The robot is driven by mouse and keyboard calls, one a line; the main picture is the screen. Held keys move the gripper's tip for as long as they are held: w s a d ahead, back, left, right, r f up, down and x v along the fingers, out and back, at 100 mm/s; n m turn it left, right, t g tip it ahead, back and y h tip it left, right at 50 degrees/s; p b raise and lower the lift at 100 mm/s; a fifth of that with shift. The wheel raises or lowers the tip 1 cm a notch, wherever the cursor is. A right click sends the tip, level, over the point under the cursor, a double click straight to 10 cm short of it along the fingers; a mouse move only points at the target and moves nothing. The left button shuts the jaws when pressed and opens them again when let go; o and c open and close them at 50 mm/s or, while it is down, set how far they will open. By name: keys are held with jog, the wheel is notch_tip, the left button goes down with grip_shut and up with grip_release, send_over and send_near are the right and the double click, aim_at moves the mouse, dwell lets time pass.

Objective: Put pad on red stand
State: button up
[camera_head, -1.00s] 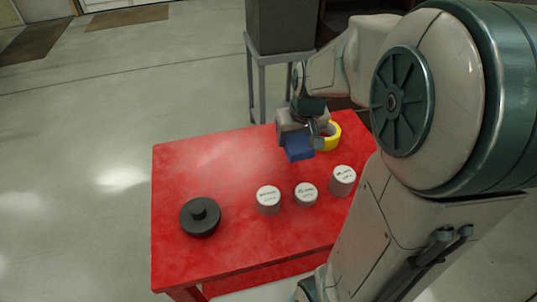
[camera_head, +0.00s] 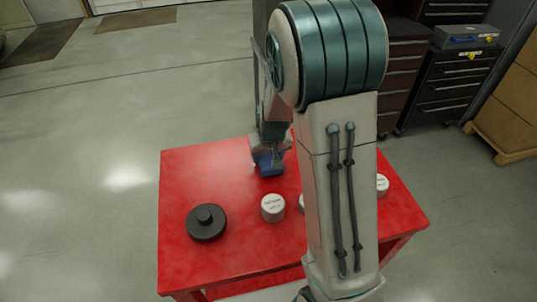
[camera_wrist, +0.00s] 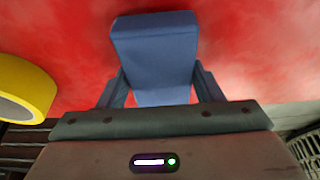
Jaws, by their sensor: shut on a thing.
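The pad appears to be a blue block (camera_head: 269,164), held at the back part of the red stand (camera_head: 230,245), a red table. My gripper (camera_head: 267,151) is shut on the blue pad. The wrist view shows the pad (camera_wrist: 155,50) between both fingers of my gripper (camera_wrist: 160,88), jutting out past them, with red surface beyond it. I cannot tell whether the pad touches the red top or is just above it.
A black round knobbed lid (camera_head: 206,222) sits front left on the red top. A grey cylinder (camera_head: 272,208) stands right of it, and another (camera_head: 382,185) shows right of my arm. A yellow ring (camera_wrist: 25,90) is left in the wrist view. The red top's back left is clear.

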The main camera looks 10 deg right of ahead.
jog(key=shift+f, duration=0.2)
jog(key=shift+f, duration=0.2)
jog(key=o, duration=0.9)
jog(key=shift+o, duration=0.2)
jog(key=shift+r, duration=0.1)
